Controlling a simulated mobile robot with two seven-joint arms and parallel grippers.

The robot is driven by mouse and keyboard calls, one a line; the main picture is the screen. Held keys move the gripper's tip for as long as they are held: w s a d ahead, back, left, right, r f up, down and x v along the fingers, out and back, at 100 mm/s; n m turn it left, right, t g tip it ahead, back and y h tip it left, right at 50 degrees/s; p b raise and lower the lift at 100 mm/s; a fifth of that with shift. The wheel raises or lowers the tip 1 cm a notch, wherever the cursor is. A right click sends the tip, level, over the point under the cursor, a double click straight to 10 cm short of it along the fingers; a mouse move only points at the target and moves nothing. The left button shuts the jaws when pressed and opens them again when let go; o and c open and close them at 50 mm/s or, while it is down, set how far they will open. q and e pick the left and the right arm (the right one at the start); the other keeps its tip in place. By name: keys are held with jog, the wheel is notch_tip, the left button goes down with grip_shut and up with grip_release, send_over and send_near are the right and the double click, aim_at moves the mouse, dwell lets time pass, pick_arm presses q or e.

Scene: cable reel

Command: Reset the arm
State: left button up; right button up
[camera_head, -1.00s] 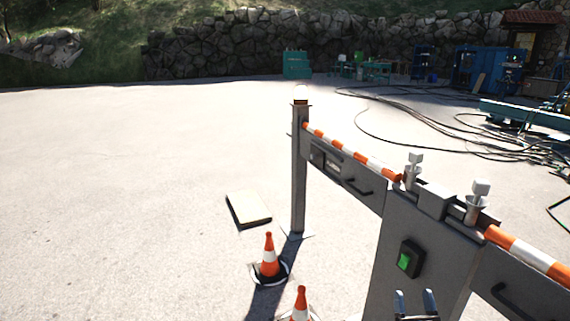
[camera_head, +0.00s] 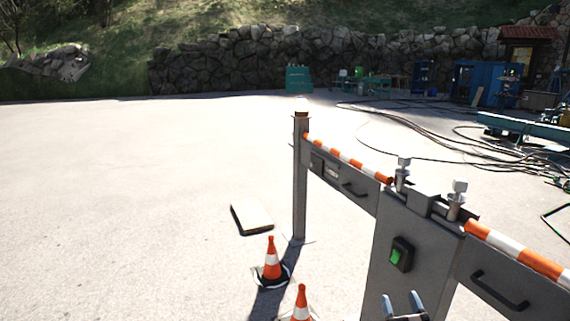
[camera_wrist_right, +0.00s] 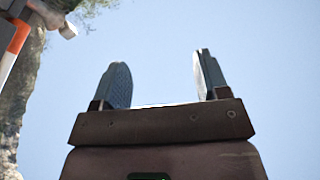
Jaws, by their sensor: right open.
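My right gripper (camera_head: 403,300) shows at the bottom edge of the head view, in front of the grey metal post of the barrier. In the right wrist view its two fingers (camera_wrist_right: 160,85) stand wide apart with only blue sky between them, so it is open and empty. I cannot tell how far the gripper is from the post. My left gripper is not in view.
The grey barrier post (camera_head: 420,235) carries orange-white striped bars (camera_head: 520,255) and drawers with black handles. Cables (camera_head: 450,130) spread at the back right. The paved ground at left is clear.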

jog(key=s+f+g, duration=0.3)
jog(key=s+g, duration=0.1)
jog(key=s, duration=0.8)
jog(key=s+a+f+g+h, duration=0.1)
jog(key=s+f+g, duration=0.2)
jog(key=s, duration=0.9)
jog(key=s+a+f+g+h, duration=0.1)
jog(key=s+f+g, duration=0.2)
jog(key=s, duration=0.9)
jog(key=shift+s+a+f+g, duration=0.15)
jog(key=shift+s+f+g, duration=0.2)
jog(key=shift+g, duration=0.45)
